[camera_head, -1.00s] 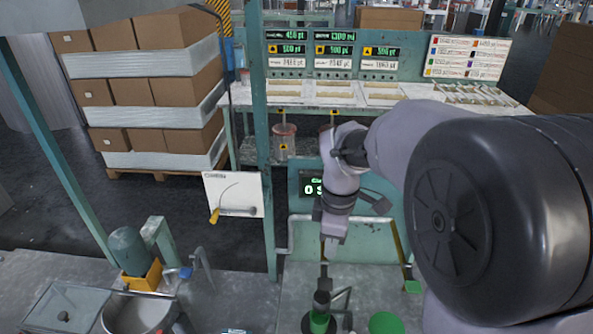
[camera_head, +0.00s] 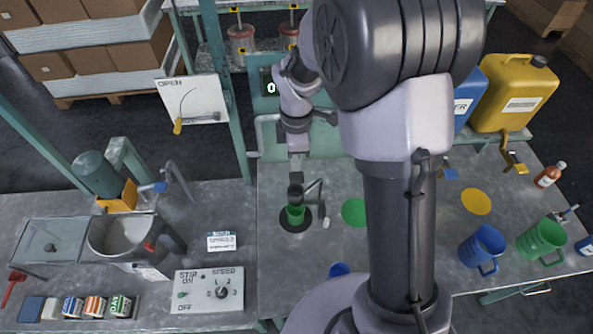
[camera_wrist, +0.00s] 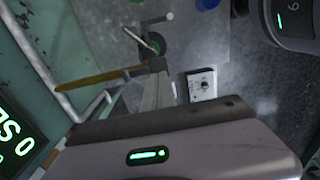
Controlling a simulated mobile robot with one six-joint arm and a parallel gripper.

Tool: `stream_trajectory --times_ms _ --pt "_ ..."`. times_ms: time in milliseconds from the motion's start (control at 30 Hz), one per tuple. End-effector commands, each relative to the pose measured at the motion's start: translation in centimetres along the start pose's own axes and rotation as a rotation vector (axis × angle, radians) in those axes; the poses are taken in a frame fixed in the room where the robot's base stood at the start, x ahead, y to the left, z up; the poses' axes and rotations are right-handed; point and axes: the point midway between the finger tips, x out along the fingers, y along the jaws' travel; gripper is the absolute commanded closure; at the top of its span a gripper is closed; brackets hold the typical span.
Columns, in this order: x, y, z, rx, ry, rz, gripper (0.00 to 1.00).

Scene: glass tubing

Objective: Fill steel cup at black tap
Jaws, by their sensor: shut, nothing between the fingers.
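My gripper (camera_head: 297,174) is shut and empty. A bent metal spout (camera_head: 317,190) stands just right of that piece. I cannot pick out a steel cup or a black tap with certainty. A large steel pot (camera_head: 112,240) stands under a stirrer at the left.
A green disc (camera_head: 355,212) and a yellow disc (camera_head: 476,201) lie on the bench. A blue mug (camera_head: 483,248) and a green mug (camera_head: 542,240) stand right. A yellow canister (camera_head: 515,95) stands behind. A control box (camera_head: 209,290) sits front left. My arm hides the middle.

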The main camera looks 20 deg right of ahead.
Motion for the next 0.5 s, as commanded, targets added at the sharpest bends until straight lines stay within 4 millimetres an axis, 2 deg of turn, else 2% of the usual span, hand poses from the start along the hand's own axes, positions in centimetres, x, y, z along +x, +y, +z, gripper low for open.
stream_trajectory --times_ms 100,200,500 --pt "2.3 -0.1 0.0 0.0 -0.001 -0.003 1.0" --pt "3.4 -0.1 0.0 0.0 0.0 -0.002 1.0" --pt "4.2 0.0 0.0 0.001 0.0 0.0 1.0"
